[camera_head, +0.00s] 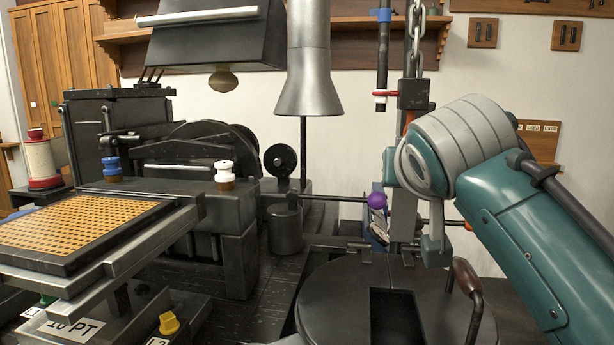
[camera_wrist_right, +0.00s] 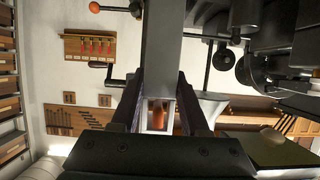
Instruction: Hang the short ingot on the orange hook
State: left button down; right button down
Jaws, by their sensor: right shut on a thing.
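A grey bar-shaped ingot (camera_head: 403,212) stands upright at right of centre in the head view. It shows large in the right wrist view (camera_wrist_right: 161,45). My right gripper (camera_wrist_right: 160,84) is shut on it near one end; its fingers are mostly hidden behind my arm in the head view. Orange also shows between my fingers in the wrist view (camera_wrist_right: 158,116). I cannot tell whether hook and ingot touch. My left gripper is not in view.
A round dark pot lid (camera_head: 340,305) with a rectangular opening lies below the ingot. A blue and black rod with a red-white end (camera_head: 381,97) hangs left of the chain. A purple ball knob (camera_head: 377,200) is close left of the ingot. Casting machinery (camera_head: 235,235) fills the left.

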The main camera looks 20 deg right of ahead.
jog(key=shift+f+b, duration=0.35)
jog(key=shift+w+f, duration=0.1)
jog(key=shift+f, duration=0.2)
jog(key=shift+f, duration=0.1)
jog(key=shift+f, duration=0.4)
dwell(1.4)
grip_release()
jog(key=shift+r, duration=0.1)
